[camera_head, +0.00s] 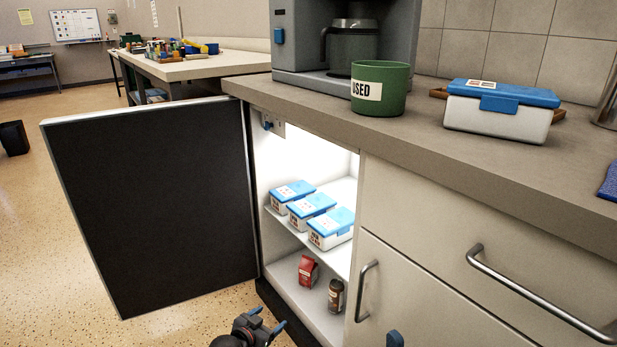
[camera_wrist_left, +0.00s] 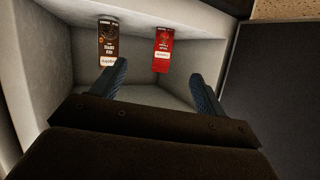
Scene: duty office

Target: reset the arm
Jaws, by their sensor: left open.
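My left gripper (camera_head: 267,321) is at the bottom of the head view, low in front of the open cabinet. Its blue fingers are apart with nothing between them. In the left wrist view the open gripper (camera_wrist_left: 157,88) points into the lower compartment. A brown carton (camera_wrist_left: 108,42) and a red carton (camera_wrist_left: 163,50) stand at the back there, apart from the fingers. In the head view the red carton (camera_head: 308,270) and the brown item (camera_head: 335,295) stand on the cabinet floor. A small blue tip at the bottom edge may be my right gripper (camera_head: 394,339); its jaws are hidden.
The dark cabinet door (camera_head: 150,200) stands open on the left. Several blue-lidded boxes (camera_head: 311,205) sit on the shelf. The counter (camera_head: 430,140) above holds a coffee machine (camera_head: 290,40), a green cup (camera_head: 390,90) and a lidded box (camera_head: 500,115). A drawer handle (camera_head: 530,295) sticks out at right.

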